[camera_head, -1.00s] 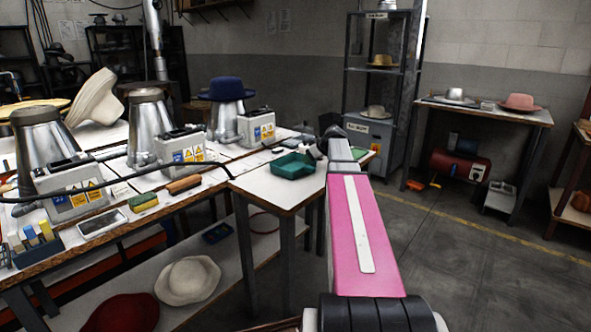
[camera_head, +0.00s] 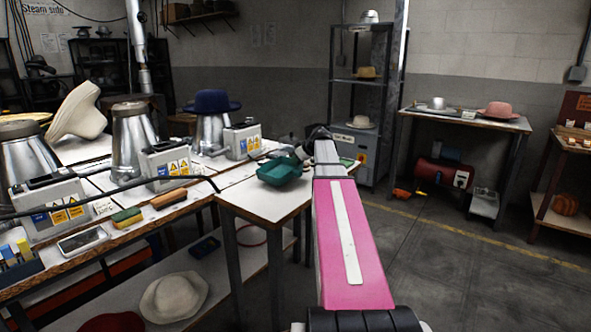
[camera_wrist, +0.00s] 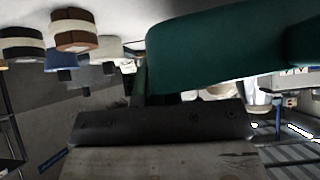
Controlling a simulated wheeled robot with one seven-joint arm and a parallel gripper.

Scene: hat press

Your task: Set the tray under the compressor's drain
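The green tray (camera_head: 283,171) is at the far right corner of the workbench and looks tilted, seemingly just off the top. My gripper (camera_head: 302,153) is at its far right edge and appears shut on its rim; the fingertips are small and partly hidden by the tray. In the wrist view the tray (camera_wrist: 220,50) fills the upper middle, close against the gripper. The red compressor (camera_head: 443,172) is on the floor under the back right table. Its drain is too small to make out.
A grey box (camera_head: 484,204) stands on the floor right of the compressor, and orange items (camera_head: 402,193) lie to its left. The workbench (camera_head: 262,206) holds steel hat forms and control boxes. A grey shelf rack (camera_head: 366,100) stands behind. Open floor lies at right.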

